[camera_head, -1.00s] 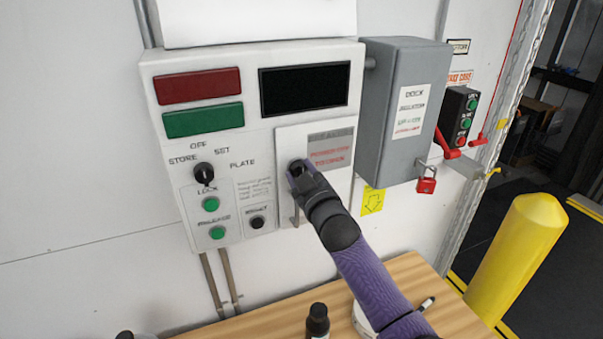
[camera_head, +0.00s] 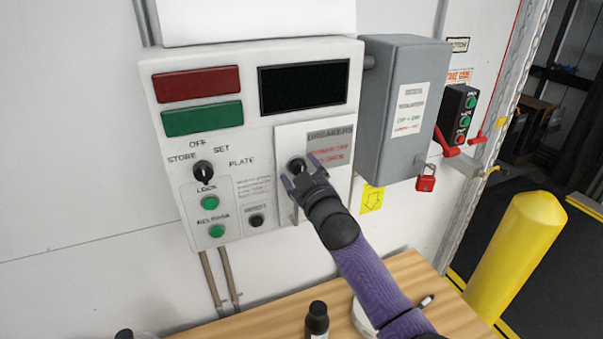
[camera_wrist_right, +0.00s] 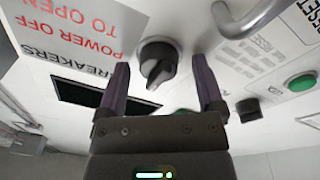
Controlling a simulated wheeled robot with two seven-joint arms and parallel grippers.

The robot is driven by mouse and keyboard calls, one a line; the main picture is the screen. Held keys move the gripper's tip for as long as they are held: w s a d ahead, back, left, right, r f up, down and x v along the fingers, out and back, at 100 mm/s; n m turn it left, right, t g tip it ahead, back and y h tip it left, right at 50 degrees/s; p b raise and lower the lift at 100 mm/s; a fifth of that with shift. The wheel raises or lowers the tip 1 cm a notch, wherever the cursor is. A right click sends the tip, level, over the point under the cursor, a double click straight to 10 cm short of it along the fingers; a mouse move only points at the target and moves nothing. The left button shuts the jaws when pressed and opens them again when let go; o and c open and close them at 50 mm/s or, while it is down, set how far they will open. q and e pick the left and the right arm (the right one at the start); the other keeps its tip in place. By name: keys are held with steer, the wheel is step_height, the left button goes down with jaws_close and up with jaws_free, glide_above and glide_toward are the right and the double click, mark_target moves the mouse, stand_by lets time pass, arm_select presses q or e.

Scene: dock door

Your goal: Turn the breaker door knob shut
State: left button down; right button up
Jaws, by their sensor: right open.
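The breaker door (camera_head: 318,138) is a pale panel on the white control box, with a grey and red label reading breakers, power off to open. Its black knob (camera_head: 296,166) shows just past my right gripper (camera_head: 298,170). In the right wrist view the black knob (camera_wrist_right: 157,62) lies between and beyond the two purple fingers of my right gripper (camera_wrist_right: 165,80). The fingers are spread, with a gap on each side of the knob, and do not grip it. The door looks flat against the box. My left gripper is not in view.
A black selector knob (camera_head: 203,172) and green buttons (camera_head: 210,202) sit left of the door. A metal handle (camera_wrist_right: 250,18) is close by in the wrist view. A grey box (camera_head: 400,110) with red padlock (camera_head: 426,180) stands right. A wooden table (camera_head: 270,322) lies below.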

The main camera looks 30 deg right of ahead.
steer(key=s+f+b, duration=0.1)
steer(key=s, duration=0.8)
steer(key=shift+s+a, duration=0.25)
steer(key=shift+s, duration=0.15)
